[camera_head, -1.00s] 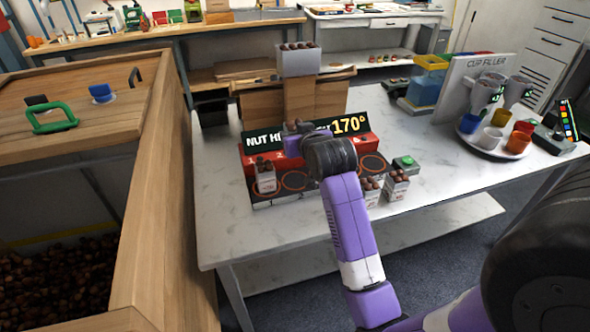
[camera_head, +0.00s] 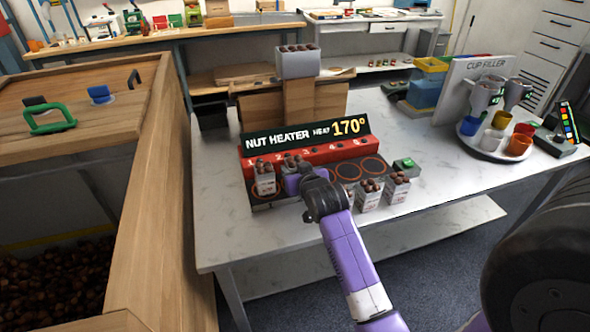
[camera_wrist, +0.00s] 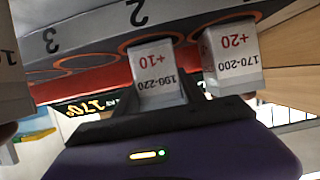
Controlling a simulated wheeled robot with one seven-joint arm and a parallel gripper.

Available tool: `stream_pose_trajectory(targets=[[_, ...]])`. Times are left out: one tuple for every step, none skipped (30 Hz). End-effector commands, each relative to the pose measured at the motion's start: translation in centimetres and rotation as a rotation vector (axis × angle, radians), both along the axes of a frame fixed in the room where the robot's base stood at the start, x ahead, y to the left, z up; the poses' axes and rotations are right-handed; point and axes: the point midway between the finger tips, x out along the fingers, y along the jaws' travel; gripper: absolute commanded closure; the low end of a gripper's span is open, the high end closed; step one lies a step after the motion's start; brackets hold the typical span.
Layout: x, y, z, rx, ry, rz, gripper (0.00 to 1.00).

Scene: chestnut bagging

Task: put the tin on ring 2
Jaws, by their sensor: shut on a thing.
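The held tin (camera_head: 292,168), a small white box with chestnuts on top, stands upright at ring 2 of the nut heater (camera_head: 308,150). My gripper (camera_head: 300,183) is shut on it from the front. In the wrist view the held tin (camera_wrist: 158,75) reads 190-220, +10, and its base overlaps ring 2 (camera_wrist: 172,37), next to the printed 2. I cannot tell whether it touches the ring. My gripper (camera_wrist: 165,98) shows below it there. Ring 2 is mostly hidden in the head view.
Another tin (camera_head: 264,181), labelled 170-200, +20 in the wrist view (camera_wrist: 232,55), stands on ring 1, close beside the held one. Two more tins (camera_head: 368,198) (camera_head: 396,188) stand right of my arm. Rings to the right, such as this one (camera_head: 349,170), are empty. A green button (camera_head: 405,164) is nearby.

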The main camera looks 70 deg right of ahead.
Motion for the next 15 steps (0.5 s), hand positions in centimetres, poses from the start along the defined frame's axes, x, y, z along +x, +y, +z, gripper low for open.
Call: stream_pose_trajectory(targets=[[0.01,-0.02,0.08,-0.001,-0.001,0.000,0.98],[0.02,-0.01,0.07,-0.001,-0.001,0.000,0.98],[0.02,-0.01,-0.01,-0.001,-0.001,0.000,0.98],[0.02,-0.01,-0.11,-0.001,-0.001,0.000,0.98],[0.03,-0.01,-0.20,-0.001,-0.001,0.000,0.98],[0.03,0.01,-0.33,-0.001,-0.001,0.000,0.98],[0.02,0.01,-0.32,0.000,0.000,0.000,0.49],[0.03,0.00,-0.28,0.000,0.000,0.000,0.43],[0.03,0.00,-0.28,0.000,0.000,0.000,0.35],[0.02,0.00,-0.29,0.000,0.000,0.000,0.31],[0.02,0.01,-0.28,0.000,0.000,0.000,0.31],[0.01,0.00,-0.27,0.000,0.000,0.000,0.31],[0.01,0.00,-0.27,0.000,0.000,0.000,0.31],[0.01,0.00,-0.27,0.000,0.000,0.000,0.31],[0.01,0.00,-0.27,0.000,0.000,0.000,0.31]])
